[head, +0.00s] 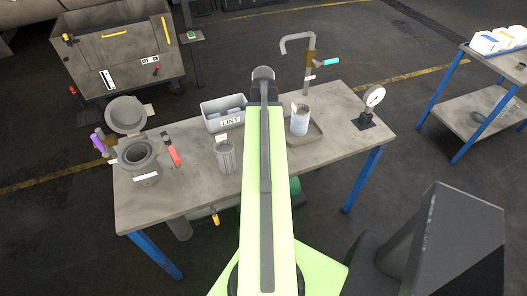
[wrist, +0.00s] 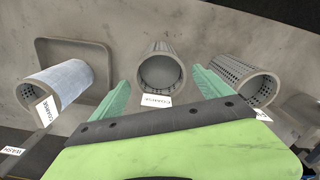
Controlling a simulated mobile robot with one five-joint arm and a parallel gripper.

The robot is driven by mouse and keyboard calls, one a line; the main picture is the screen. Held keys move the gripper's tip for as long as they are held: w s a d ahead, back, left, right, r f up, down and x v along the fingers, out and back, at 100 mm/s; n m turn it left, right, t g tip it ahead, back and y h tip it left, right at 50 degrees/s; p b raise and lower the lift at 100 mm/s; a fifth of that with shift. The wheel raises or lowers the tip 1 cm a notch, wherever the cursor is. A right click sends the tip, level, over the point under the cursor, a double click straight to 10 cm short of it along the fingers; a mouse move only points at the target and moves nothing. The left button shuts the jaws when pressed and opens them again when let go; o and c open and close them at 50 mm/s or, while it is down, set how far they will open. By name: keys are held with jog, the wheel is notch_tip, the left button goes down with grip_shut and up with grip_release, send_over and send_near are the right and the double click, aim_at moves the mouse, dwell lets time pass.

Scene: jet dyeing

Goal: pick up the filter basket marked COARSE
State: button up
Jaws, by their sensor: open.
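My gripper (wrist: 160,80) is open, with its two green fingers apart. In the wrist view, a grey filter basket (wrist: 161,68) stands ahead, between the finger directions; I cannot tell how far off it is. Its small label is upside down and hard to read. To the left, a basket with a pale bluish covering (wrist: 66,80) stands in a shallow tray (wrist: 95,46); its label seems to read COARSE. To the right is a perforated basket (wrist: 236,75) with an unreadable tag. In the head view, the covered basket (head: 299,121) and a grey basket (head: 225,156) show; my arm hides the middle one.
The workbench (head: 340,105) also holds a LINT bin (head: 224,114), a round open vessel (head: 138,158) with a raised lid at the left, a bent tap (head: 309,65) and a dial gauge (head: 373,98). A blue-legged shelf (head: 470,115) stands at the right.

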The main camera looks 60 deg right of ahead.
jog(key=shift+f, duration=0.15)
notch_tip(320, 180, down, 5)
jog(key=b, duration=0.5)
jog(key=shift+f, duration=0.2)
jog(key=shift+r, duration=0.2)
jog(key=c, duration=1.7)
